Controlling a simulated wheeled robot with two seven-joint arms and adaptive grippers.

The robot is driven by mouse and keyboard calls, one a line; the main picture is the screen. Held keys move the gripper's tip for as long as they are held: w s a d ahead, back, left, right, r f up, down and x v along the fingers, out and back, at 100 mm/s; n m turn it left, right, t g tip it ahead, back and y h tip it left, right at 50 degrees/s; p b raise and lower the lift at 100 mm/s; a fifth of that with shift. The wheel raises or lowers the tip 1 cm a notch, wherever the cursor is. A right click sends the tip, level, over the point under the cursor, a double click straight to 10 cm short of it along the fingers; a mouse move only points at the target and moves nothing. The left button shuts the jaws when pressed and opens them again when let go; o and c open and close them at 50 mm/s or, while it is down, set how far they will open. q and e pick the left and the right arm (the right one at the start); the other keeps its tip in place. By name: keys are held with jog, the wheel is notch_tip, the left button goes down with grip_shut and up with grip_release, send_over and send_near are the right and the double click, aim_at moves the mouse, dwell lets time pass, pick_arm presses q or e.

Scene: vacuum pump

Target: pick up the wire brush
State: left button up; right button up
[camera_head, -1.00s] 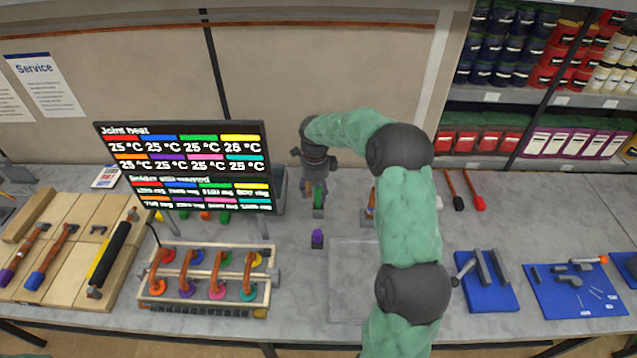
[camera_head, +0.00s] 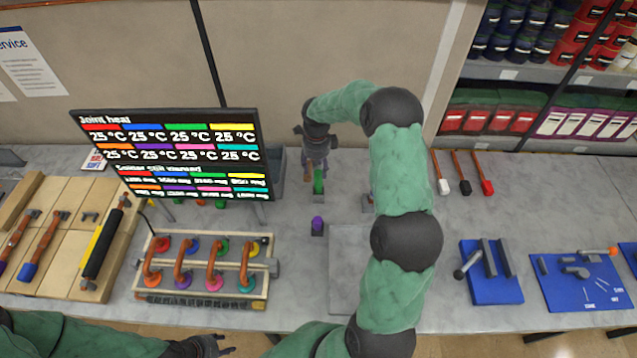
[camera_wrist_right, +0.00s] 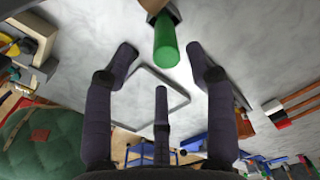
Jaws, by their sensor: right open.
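A green upright handle (camera_head: 318,181) stands in a small dark holder on the bench; I cannot tell for sure whether it is the wire brush. My right gripper (camera_head: 316,166) is open just above and behind it in the head view. In the right wrist view the green handle (camera_wrist_right: 166,42) lies beyond the spread, empty fingers of the right gripper (camera_wrist_right: 163,62), roughly centred between them and apparently not touched. My left gripper (camera_head: 212,346) is at the bottom edge of the head view, partly cut off; its fingers are hard to read.
A purple-topped piece (camera_head: 317,225) stands in front of the green one. A monitor (camera_head: 175,155) and a rack of coloured copper bends (camera_head: 205,270) are on the left. Blue mats (camera_head: 492,290) with tools lie right.

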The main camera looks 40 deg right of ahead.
aim_at(318, 172)
jog(key=f, duration=0.4)
jog(key=shift+w+d+f+p, duration=0.1)
jog(key=shift+d+f+p, duration=0.2)
jog(key=shift+p, duration=0.05)
grip_shut()
